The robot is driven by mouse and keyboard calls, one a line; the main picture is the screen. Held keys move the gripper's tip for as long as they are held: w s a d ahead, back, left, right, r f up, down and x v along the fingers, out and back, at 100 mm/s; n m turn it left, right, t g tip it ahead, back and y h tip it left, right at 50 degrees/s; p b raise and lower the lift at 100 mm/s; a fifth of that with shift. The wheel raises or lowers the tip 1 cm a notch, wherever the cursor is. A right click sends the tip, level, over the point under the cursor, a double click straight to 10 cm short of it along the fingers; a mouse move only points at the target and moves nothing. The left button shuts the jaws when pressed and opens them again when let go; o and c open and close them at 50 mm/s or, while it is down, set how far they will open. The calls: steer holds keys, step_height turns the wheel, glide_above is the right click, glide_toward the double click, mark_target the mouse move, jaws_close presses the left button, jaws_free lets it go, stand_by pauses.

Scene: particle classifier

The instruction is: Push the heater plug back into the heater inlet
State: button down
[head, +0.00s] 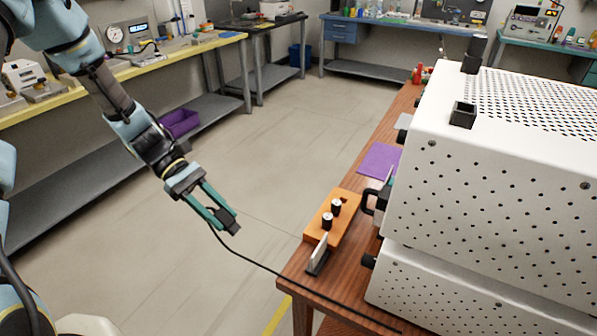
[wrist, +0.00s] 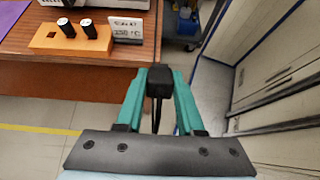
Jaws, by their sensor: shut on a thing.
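My gripper (head: 227,220) is shut on a black plug (wrist: 160,82), out over the floor to the left of the wooden table. In the wrist view the plug sits between the two green fingers (wrist: 158,74). It also shows at the fingertips in the head view (head: 228,221). A black cable (head: 262,267) hangs from the plug and runs right to the table's near edge, below the white perforated machine (head: 480,180). I cannot make out a heater inlet in either view.
On the wooden table (head: 365,292), an orange block (head: 345,212) holds two black vials, with a small display sign (head: 319,253) beside it. A purple mat (head: 380,160) lies behind. Black fittings stick out of the machine's left side. The floor (head: 265,150) around my gripper is clear.

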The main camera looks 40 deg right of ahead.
steer(key=s+d+r+g+h, duration=0.2)
steer(key=s+d+r+g, duration=0.4)
steer(key=s+d+r, duration=0.6)
steer(key=shift+s+d, duration=0.65)
steer(key=shift+s, duration=0.2)
steer(key=shift+p+x, duration=0.8)
steer(key=shift+x, duration=2.05)
steer(key=shift+r, duration=0.15)
steer(key=shift+p, duration=0.65)
steer(key=shift+x, duration=1.45)
